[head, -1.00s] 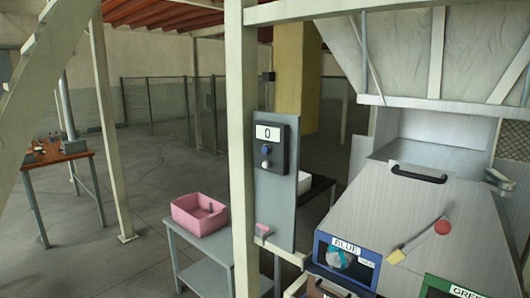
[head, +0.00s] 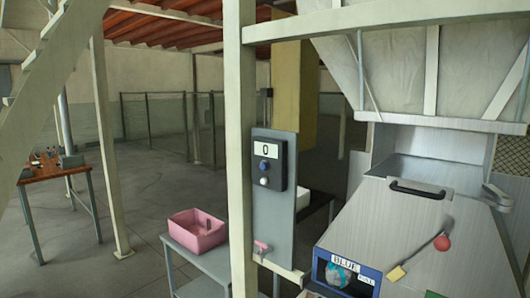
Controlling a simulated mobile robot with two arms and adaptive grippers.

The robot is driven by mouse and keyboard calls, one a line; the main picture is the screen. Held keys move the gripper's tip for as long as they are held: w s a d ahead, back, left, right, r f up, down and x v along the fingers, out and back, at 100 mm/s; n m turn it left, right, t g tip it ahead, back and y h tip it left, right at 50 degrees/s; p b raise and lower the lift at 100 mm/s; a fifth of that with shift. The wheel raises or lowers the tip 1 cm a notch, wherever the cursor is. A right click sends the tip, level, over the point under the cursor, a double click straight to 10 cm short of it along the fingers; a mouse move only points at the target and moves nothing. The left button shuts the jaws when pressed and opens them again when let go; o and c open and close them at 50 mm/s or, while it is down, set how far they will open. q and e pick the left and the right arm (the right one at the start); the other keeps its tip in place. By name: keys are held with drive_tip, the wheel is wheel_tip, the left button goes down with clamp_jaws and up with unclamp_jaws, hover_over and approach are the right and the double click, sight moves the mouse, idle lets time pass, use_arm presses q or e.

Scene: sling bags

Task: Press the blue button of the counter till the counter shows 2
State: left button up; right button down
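The counter (head: 269,160) is a dark box on a grey upright panel fixed by a pale post. Its white display (head: 266,149) reads 0. The blue button (head: 264,166) sits just below the display, with a white button (head: 264,181) under it. Neither of my grippers shows in the head view, and nothing touches the counter.
A pink bin (head: 197,231) stands on a grey table (head: 207,262) left of the post. A sloped metal machine (head: 400,235) with a black handle and a red-knobbed lever (head: 442,243) fills the right. A blue-framed box (head: 346,272) labelled BLUE is below. A wooden table (head: 55,170) stands far left.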

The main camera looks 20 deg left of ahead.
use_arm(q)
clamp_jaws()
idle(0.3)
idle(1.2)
